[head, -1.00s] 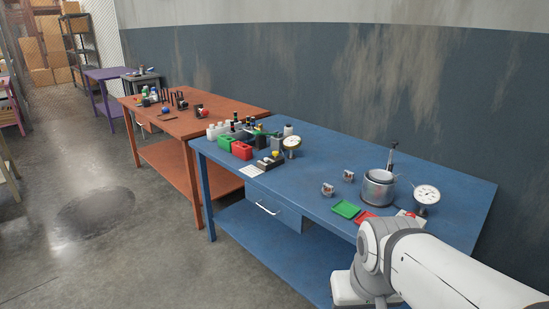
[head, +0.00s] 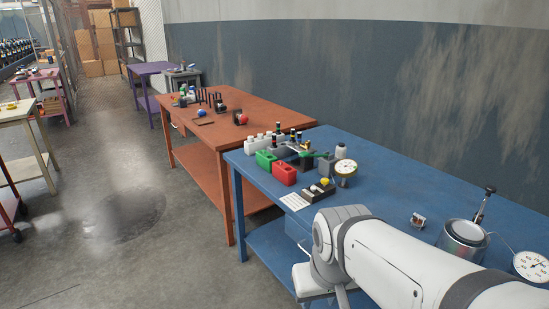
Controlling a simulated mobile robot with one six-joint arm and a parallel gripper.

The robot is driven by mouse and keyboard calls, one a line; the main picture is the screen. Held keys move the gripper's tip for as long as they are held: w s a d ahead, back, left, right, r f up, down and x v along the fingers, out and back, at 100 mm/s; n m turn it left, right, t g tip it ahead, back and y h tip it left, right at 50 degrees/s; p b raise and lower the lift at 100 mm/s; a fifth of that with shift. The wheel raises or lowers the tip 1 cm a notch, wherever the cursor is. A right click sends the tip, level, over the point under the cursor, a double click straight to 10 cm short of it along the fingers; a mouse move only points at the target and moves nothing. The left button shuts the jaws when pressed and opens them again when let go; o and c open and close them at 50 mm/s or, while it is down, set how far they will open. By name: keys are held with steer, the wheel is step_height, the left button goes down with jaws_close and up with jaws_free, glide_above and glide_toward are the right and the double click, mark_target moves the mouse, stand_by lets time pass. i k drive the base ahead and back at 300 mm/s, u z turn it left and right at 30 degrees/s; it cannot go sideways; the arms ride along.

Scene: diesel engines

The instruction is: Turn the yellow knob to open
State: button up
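A small yellow knob (head: 325,182) sits on a dark block (head: 318,192) near the front left part of the blue table (head: 390,168). A round dial gauge (head: 346,168) with a pale face stands just behind and to the right of it. The knob is too small to tell its turned position. My white arm reaches in from the lower right, in front of the table and below the knob. My gripper is not visible, and nothing of mine is seen touching the knob.
Red (head: 284,174) and green (head: 265,159) containers stand left of the knob, with several bottles behind. A white card (head: 294,201) lies at the table's front edge. A metal pot (head: 462,240) and another gauge (head: 531,265) are at right. Open floor lies left.

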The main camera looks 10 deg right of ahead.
mark_target(325, 181)
steer(key=u, duration=0.05)
steer(key=i, duration=0.9)
steer(key=z, duration=0.35)
